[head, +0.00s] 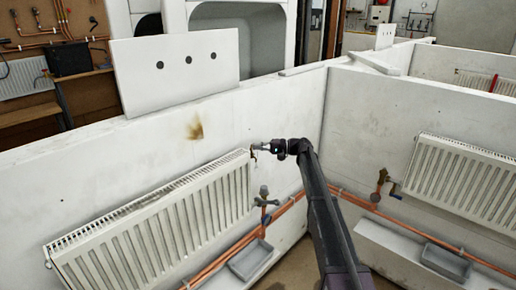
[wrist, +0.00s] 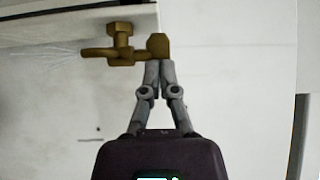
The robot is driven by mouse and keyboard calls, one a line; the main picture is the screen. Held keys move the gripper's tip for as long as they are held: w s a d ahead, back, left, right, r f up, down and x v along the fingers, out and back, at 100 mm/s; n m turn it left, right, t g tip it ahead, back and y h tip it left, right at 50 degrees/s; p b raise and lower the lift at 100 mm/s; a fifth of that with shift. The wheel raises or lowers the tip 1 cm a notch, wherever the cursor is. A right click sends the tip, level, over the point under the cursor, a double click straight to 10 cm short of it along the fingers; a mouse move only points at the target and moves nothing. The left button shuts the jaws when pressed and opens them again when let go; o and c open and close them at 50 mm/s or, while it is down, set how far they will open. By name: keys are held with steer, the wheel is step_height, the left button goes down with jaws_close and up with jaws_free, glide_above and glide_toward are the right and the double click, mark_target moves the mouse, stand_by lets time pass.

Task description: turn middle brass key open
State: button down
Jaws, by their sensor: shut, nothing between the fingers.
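The brass key (wrist: 158,45) is a small block at the right end of a brass bleed fitting (wrist: 120,50) in the wrist view. The fitting has a hex nut and a thin spout pointing left, with faint whitish streaks off its tip. In the head view, the brass piece (head: 253,153) is tiny at the top right corner of the white radiator (head: 150,226). My gripper (wrist: 158,66) is shut and empty, its fingertips together at the lower edge of the key's block. I cannot tell whether they touch it. In the head view, my gripper (head: 262,147) reaches in from the right.
Below are a valve (head: 264,200), copper pipes (head: 290,207) and a grey tray (head: 250,260). A white board with three holes (head: 175,72) stands on the wall top.

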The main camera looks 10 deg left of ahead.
steer(key=shift+w+g, duration=0.2)
steer(key=shift+g, duration=0.1)
steer(key=shift+w+a, duration=0.1)
steer(key=shift+a, duration=0.05)
stand_by(0.9)
steer(key=shift+w+a, duration=0.2)
steer(key=shift+a, duration=0.05)
stand_by(0.6)
stand_by(0.5)
steer(key=w+d, duration=0.7)
steer(key=d, duration=0.5)
stand_by(0.4)
